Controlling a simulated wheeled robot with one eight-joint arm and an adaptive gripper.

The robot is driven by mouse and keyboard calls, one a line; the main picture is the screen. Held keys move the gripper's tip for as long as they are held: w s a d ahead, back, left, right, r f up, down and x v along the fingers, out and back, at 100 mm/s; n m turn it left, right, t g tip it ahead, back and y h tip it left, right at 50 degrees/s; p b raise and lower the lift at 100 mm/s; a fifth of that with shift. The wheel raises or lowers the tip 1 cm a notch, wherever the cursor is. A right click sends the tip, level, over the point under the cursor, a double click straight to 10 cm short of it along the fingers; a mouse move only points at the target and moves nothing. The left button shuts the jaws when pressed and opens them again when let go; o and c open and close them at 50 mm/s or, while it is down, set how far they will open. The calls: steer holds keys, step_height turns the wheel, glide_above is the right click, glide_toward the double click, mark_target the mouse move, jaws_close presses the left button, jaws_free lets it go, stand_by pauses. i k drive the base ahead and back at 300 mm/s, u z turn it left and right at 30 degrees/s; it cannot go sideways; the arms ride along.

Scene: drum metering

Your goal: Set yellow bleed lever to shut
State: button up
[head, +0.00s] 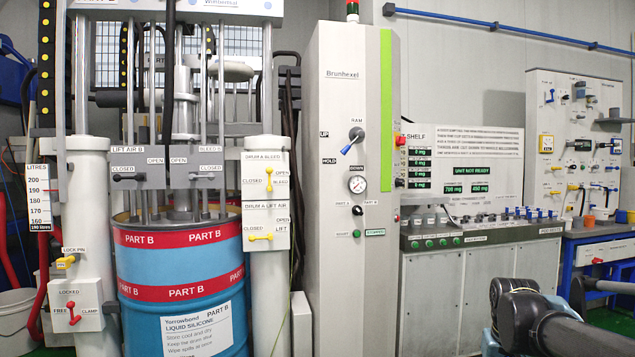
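The yellow bleed lever (269,180) is on a white plate (256,157) labelled DRUM A BLEED, on the white column right of the drum. The lever looks roughly upright, not lying toward CLOSED. A second yellow lever (261,237), on the DRUM A LIFT AIR plate below, lies roughly level. Dark links of my arm show at the lower right, far from the levers. I cannot make out my gripper's fingers.
The blue PART B drum (185,268) stands left of the column, with dark levers (205,177) above it. The tall grey cabinet (343,270) stands close on the right. A low grey counter (485,290) runs further right. A red lever (72,313) is at lower left.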

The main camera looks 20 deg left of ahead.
mark_target(269, 171)
steer(key=z, duration=0.75)
steer(key=k, duration=1.05)
steer(key=u, duration=1.7)
steer(key=i, duration=1.05)
